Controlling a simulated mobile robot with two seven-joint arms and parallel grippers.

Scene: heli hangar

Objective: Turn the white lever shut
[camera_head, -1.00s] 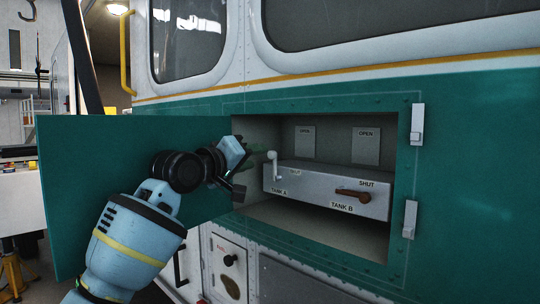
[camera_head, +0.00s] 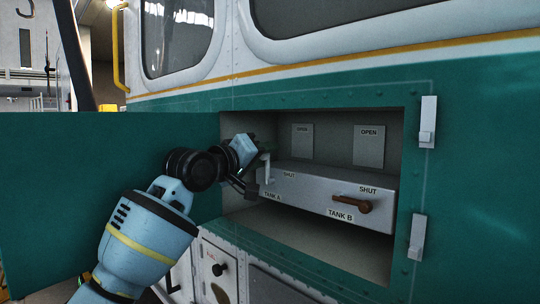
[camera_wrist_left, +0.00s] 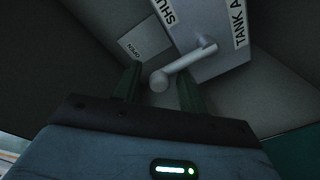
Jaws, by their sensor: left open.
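The white lever (camera_head: 267,167) is on the left part of a grey box in the open compartment, above the TANK A label. It stands roughly upright, with SHUT marked to its right and an OPEN plate on the wall above. My left gripper (camera_head: 250,180) is open at the lever's left side, partly hidden behind my wrist. In the left wrist view, the lever (camera_wrist_left: 184,62) has its rounded free end near the gap between my finger tips (camera_wrist_left: 160,82). I cannot tell whether they touch. My right gripper is out of view.
A brown lever (camera_head: 352,203) marked TANK B sits on the right of the same grey box (camera_head: 310,192). The green door (camera_head: 90,190) stands open at the left behind my arm. White latches (camera_head: 428,122) line the right edge. The space under the box is empty.

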